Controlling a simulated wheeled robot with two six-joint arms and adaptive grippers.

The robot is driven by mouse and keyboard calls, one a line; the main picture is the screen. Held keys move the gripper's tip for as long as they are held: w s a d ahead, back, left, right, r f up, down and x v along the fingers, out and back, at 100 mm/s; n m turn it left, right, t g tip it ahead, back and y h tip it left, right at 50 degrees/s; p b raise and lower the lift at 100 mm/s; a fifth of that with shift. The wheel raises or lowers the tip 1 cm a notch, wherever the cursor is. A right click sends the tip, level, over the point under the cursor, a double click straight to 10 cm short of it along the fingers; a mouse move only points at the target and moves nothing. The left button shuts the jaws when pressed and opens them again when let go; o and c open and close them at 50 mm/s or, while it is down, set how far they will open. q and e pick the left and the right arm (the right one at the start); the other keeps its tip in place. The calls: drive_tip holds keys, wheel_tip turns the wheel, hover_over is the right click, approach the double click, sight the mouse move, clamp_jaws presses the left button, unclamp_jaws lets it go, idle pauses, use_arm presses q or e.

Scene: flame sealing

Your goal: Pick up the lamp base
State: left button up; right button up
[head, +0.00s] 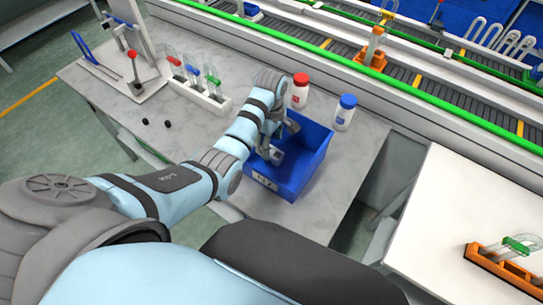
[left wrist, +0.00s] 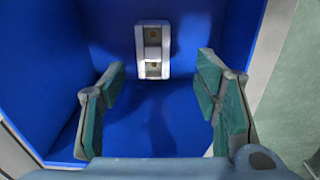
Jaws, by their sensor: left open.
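The lamp base (left wrist: 152,48), a small white block with dark round spots, is inside the blue bin (head: 313,158), near the far wall in the left wrist view. My left gripper (left wrist: 160,84) is open, with its green-padded fingers spread wide. The lamp base lies ahead of the fingertips, between their lines and apart from both. In the head view my left gripper (head: 278,141) reaches down into the bin, and my arm hides part of the bin's inside. My right gripper is not in view.
A red-capped bottle (head: 299,93) and a blue-capped bottle (head: 345,113) stand behind the bin. A white rack (head: 205,99) with glass tubes is at left. Two small black pieces (head: 157,123) lie on the table. The conveyor's green rail (head: 400,88) runs along the back.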

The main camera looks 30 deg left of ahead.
sight(273, 152)
use_arm(q)
drive_tip(key=f, duration=0.2)
drive_tip(key=f+b, duration=0.1)
drive_tip(key=f, duration=0.1)
drive_tip(key=w+f, duration=0.1)
drive_tip(key=f, duration=0.1)
drive_tip(key=shift+w+d+f, duration=0.1)
drive_tip(key=shift+d+f, duration=0.1)
drive_tip(key=shift+f, duration=0.1)
drive_tip(key=shift+f+b, duration=0.2)
drive_tip(key=shift+b, duration=0.1)
drive_tip(key=shift+s+r, duration=0.2)
drive_tip(key=shift+r, duration=0.05)
drive_tip(key=shift+c, duration=0.2)
drive_tip(key=shift+s, duration=0.1)
drive_tip(key=c, duration=1.2)
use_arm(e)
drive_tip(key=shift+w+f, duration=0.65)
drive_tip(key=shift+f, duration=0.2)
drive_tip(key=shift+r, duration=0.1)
